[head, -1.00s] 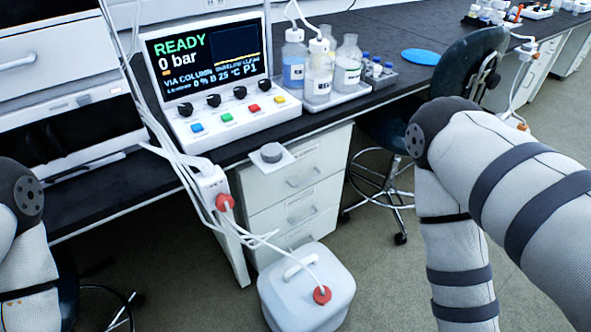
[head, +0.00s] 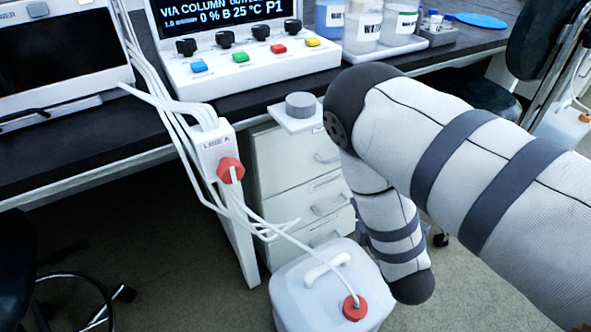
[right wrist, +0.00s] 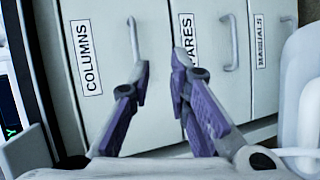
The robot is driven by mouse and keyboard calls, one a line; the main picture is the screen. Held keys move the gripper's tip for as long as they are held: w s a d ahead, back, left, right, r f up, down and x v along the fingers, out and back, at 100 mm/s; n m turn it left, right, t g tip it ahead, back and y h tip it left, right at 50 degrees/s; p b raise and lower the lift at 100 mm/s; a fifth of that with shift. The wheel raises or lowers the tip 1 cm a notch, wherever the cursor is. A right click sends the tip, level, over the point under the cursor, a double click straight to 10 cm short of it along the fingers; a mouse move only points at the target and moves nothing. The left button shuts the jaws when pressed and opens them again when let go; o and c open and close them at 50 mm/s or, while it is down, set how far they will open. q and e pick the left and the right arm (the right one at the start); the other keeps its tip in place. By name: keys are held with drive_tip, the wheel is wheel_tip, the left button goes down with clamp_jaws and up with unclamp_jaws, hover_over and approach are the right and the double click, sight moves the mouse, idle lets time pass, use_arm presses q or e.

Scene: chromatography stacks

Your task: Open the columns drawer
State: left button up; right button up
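The columns drawer (head: 287,152) is the top white drawer under the bench in the head view. It looks shut. Its front, labelled COLUMNS, shows at the left of the right wrist view (right wrist: 103,45), with a curved bar handle (right wrist: 135,45). My right gripper (right wrist: 160,78) has purple fingers, apart with nothing between them. Its left fingertip overlaps the end of the columns handle in that view; I cannot tell whether they touch. My right arm hides this gripper in the head view. My left gripper is not in view.
The spares drawer (right wrist: 200,30) and manuals drawer (right wrist: 268,80) lie below. A white jug (head: 315,285) with a red cap and tubes stands on the floor before the drawers. A grey knob (head: 300,105) sits on a ledge above the columns drawer.

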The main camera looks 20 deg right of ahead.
drive_tip(key=shift+n+t, duration=0.7)
drive_tip(key=b+x, duration=0.1)
drive_tip(key=x, duration=0.3)
drive_tip(key=r+x, duration=0.1)
drive_tip(key=x, duration=0.4)
drive_tip(key=a+r+b+x, duration=0.1)
drive_tip(key=x, duration=0.4)
drive_tip(key=shift+w+r+b, duration=0.2)
drive_tip(key=shift+w+b, duration=0.15)
drive_tip(key=shift+w, duration=0.05)
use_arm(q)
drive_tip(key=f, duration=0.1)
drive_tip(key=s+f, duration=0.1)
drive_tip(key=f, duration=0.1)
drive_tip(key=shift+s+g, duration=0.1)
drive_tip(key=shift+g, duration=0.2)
use_arm(e)
drive_tip(key=shift+c, duration=0.2)
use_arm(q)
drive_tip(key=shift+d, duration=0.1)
use_arm(e)
clamp_jaws()
